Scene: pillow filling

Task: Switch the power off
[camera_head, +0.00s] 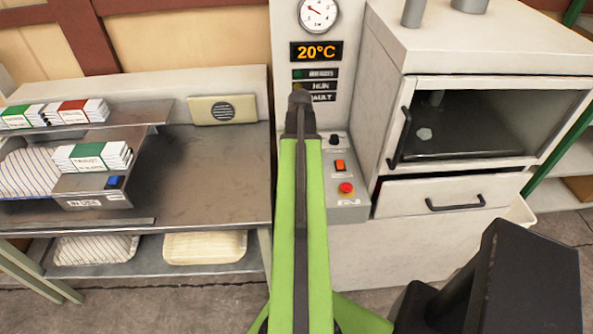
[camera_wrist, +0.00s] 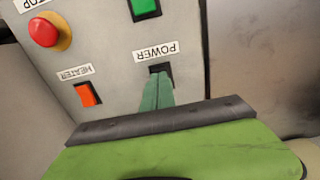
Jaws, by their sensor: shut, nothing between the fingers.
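The control panel fills the back of the wrist view. Its POWER label (camera_wrist: 156,51) reads upside down there, above a switch with a dark housing (camera_wrist: 160,69). My gripper's green fingers (camera_wrist: 157,92) are shut and empty, with their tips at that housing. They cover most of the switch, so its position is hidden, and I cannot tell whether they touch it. In the head view my arm reaches up the middle and ends in front of the panel, with my gripper (camera_head: 300,97) at its far end. The power switch is not visible there.
An orange HEATER switch (camera_wrist: 88,94), a red stop button (camera_wrist: 43,32) and a green switch (camera_wrist: 144,8) surround the power switch. A display (camera_head: 317,51) reads 20°C. An oven-like cabinet (camera_head: 455,40) stands at right, a metal bench (camera_head: 215,170) at left.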

